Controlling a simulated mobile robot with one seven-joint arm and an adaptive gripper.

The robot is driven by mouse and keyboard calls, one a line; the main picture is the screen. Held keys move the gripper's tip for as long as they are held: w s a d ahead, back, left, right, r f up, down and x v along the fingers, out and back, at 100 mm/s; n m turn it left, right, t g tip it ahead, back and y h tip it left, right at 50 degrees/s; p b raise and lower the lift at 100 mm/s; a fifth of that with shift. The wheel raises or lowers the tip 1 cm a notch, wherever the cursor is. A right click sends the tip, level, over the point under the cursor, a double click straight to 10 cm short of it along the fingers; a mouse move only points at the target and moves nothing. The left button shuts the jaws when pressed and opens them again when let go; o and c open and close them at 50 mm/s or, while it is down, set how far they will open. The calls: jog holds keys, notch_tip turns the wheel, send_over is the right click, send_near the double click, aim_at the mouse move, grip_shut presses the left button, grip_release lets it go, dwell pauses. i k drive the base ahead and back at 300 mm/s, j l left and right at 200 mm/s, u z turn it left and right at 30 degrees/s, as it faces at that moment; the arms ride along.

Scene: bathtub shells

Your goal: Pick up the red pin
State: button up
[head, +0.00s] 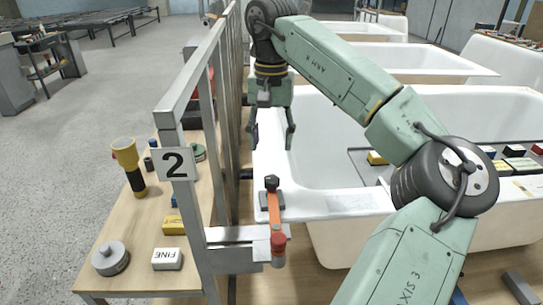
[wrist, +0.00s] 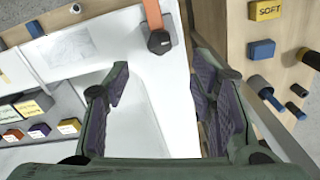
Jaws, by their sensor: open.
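My gripper (head: 271,133) is open and empty, pointing down over the near left rim of the white bathtub shell (head: 300,170). In the wrist view its spread fingers (wrist: 162,78) have only white tub surface between them. A red cylindrical piece (head: 278,244) is at the near end of an orange strap (head: 274,210) at the tub's corner; it is the clearest red pin-like thing, but I cannot tell if it is the pin. The strap has a black knob (head: 271,184) at its far end. In the wrist view the knob (wrist: 160,42) and part of the strap (wrist: 153,14) lie beyond the fingertips.
A grey metal rail frame (head: 190,90) with a "2" sign (head: 174,163) stands left of my gripper. Beyond it, a wooden bench (head: 130,225) carries a yellow-black flashlight (head: 128,165) and several blocks. A grey tray (head: 365,165) with small blocks spans the tub.

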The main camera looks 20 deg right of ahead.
aim_at(278, 240)
jog(key=k, duration=1)
